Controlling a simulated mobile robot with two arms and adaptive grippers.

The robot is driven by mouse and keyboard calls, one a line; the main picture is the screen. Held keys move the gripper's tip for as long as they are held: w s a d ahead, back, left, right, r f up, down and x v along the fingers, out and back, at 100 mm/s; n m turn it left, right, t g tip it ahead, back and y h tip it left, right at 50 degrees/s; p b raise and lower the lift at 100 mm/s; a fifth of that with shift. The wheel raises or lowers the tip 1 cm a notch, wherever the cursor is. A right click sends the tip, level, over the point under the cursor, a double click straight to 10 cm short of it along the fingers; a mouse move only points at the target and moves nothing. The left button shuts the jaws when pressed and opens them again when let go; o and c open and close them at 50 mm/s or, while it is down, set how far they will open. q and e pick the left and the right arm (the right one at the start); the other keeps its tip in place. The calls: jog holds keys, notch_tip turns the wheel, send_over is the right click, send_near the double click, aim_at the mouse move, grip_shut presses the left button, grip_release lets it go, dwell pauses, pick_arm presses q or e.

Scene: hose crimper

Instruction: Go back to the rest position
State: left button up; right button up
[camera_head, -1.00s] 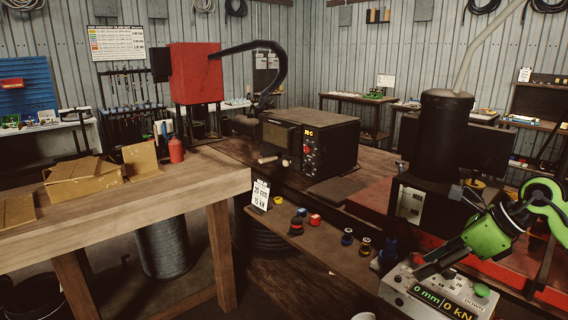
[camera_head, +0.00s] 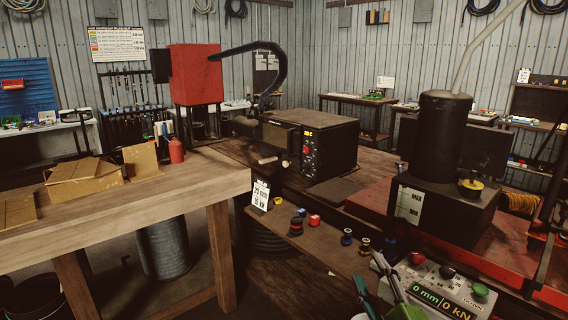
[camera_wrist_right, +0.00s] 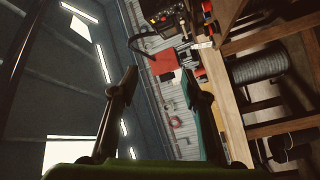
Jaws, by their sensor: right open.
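My right gripper (camera_head: 367,265) shows at the bottom of the head view, in front of the left side of the grey control box. Its dark fingers point up and its green body is cut off by the lower edge. In the right wrist view my right gripper (camera_wrist_right: 159,78) has its two fingers well apart with nothing between them. My left gripper is not in the head view.
The control box (camera_head: 462,292) reads 0 mm and 0 kN. Small coloured fittings (camera_head: 296,226) stand on the low shelf. A black machine (camera_head: 328,143) and a black cylinder press (camera_head: 445,135) stand behind. A wooden table (camera_head: 150,205) fills the left.

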jog(key=s+d+f+m+g+h, duration=0.2)
jog(key=s+f+m, duration=0.1)
jog(key=f, duration=0.3)
jog(key=s+d+f+m+g+h, duration=0.1)
jog(key=s+d+f+m+g, duration=0.1)
jog(key=s+f+m+g, duration=0.3)
jog(key=s+a+f+m+g, duration=0.15)
jog(key=s+f+g, duration=0.25)
jog(key=s+f, duration=0.6)
jog(key=s+f+m+g, duration=0.2)
jog(key=s+f+g, duration=0.3)
jog(key=s, duration=0.8)
notch_tip(320, 180, down, 27)
jog(key=s, duration=0.3)
jog(key=s+d+f+g, duration=0.2)
jog(key=s+f, duration=1.4)
jog(key=s, duration=0.1)
jog(key=shift+d+f, duration=0.25)
jog(key=shift+f, duration=0.05)
